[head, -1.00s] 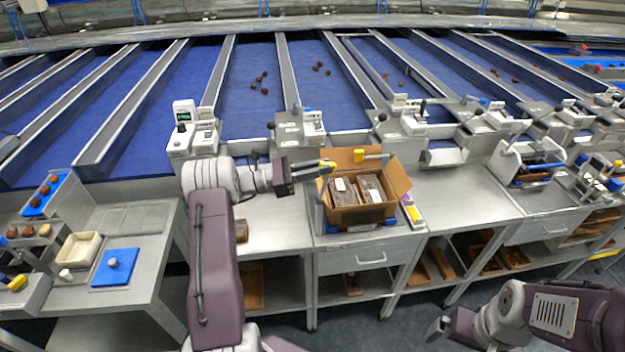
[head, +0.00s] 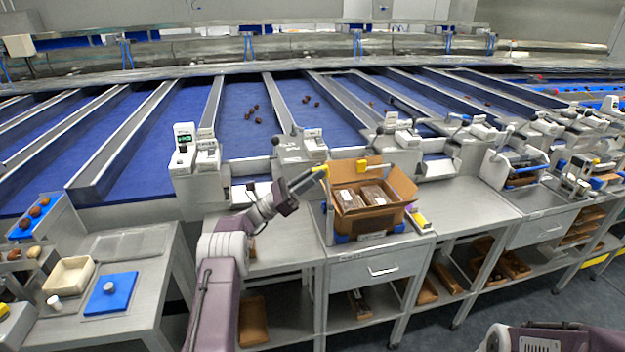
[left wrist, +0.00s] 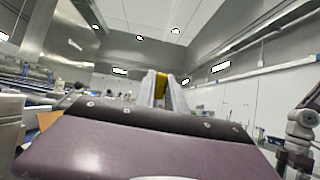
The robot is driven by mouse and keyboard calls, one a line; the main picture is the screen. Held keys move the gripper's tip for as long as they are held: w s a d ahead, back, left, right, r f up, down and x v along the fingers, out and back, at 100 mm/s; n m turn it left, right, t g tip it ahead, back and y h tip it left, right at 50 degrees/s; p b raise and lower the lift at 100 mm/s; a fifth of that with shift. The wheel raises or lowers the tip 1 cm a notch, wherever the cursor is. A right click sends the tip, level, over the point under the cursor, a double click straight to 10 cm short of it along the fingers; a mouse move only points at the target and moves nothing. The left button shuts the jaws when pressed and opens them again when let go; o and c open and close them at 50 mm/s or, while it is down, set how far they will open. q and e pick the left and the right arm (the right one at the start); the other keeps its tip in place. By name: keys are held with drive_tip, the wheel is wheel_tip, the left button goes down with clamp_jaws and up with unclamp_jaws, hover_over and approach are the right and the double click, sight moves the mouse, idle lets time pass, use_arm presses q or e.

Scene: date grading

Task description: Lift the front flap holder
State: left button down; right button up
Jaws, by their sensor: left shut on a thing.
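My left gripper (head: 312,173) is shut on a small yellow holder (head: 320,168), which I take to be the front flap holder. It is held in the air by the upper left corner of an open cardboard box (head: 366,223). The left wrist view shows the yellow holder (left wrist: 162,84) between the fingers, pointing up toward the ceiling. Another yellow holder (head: 362,164) sits on the box's back flap (head: 345,173). The right flap (head: 402,183) stands outward. Brown packs (head: 350,199) lie inside. My right gripper is out of view; only part of that arm shows at bottom right.
The box stands on a grey drawer bench (head: 350,255) with blue corner pieces (head: 341,238) at its base. A yellow-and-white item (head: 417,218) lies right of it. Weighing units (head: 300,147) and blue sorting lanes (head: 240,145) lie behind. The bench to the right is clear.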

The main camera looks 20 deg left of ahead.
use_arm(q)
drive_tip(key=shift+f, duration=0.1)
drive_tip(key=c, duration=1.7)
unclamp_jaws()
drive_tip(key=shift+a, duration=0.1)
drive_tip(key=b+v, duration=0.2)
drive_tip(key=v, duration=0.7)
